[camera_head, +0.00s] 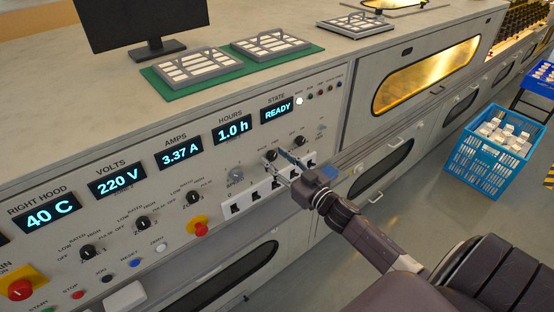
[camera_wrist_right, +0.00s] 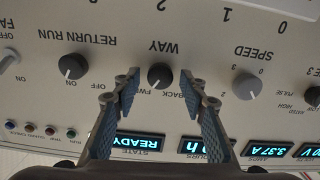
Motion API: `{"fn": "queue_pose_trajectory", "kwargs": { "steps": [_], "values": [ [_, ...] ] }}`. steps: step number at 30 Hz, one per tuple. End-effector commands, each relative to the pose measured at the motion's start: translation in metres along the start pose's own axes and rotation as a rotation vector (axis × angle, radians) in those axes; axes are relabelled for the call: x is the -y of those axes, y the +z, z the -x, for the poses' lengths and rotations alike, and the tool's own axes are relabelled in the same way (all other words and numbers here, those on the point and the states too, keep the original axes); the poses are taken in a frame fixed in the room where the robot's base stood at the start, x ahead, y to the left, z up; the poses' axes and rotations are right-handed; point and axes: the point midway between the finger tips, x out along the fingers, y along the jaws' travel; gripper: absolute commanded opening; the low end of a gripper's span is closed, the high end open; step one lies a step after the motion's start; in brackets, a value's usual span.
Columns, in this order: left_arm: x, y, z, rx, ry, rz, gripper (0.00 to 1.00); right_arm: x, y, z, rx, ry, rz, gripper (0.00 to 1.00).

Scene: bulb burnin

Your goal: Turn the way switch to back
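The WAY switch (camera_wrist_right: 160,76) is a small black knob on the light control panel, between the labels FWD and BACK. It shows upside down in the right wrist view, and its pale mark seems to lie toward FWD. In the head view the switch (camera_head: 271,155) sits at the panel's right part, beside my gripper. My right gripper (camera_wrist_right: 159,80) is open, with one finger on each side of the knob and a small gap visible on both sides. It also shows in the head view (camera_head: 284,164). My left gripper is not in view.
The RETURN RUN knob (camera_wrist_right: 72,67) and the grey SPEED knob (camera_wrist_right: 247,86) flank the WAY switch. Below it is a row of black sockets (camera_head: 257,196). A red knob on yellow (camera_head: 199,227) is further left. A blue crate (camera_head: 487,148) stands on the floor at right.

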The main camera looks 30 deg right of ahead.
Motion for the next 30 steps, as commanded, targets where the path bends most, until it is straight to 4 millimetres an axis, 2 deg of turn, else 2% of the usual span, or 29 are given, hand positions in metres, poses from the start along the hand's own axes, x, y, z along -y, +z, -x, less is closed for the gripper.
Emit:
{"fn": "queue_pose_trajectory", "kwargs": {
  "steps": [1,10,20,30],
  "values": [
    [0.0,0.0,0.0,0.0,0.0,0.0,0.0,0.0,0.0,0.0001,0.0,0.0,0.0,0.32],
    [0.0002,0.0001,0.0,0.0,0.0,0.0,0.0,0.0,-0.0001,0.0002,0.0,0.0,0.0,0.0],
    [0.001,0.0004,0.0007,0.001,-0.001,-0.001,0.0,0.0001,-0.0002,0.0003,0.0,0.0,0.053,0.0],
    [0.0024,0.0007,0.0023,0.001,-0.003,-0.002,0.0,0.0008,-0.0001,0.0003,0.0,0.001,0.298,0.0]
  ]
}}
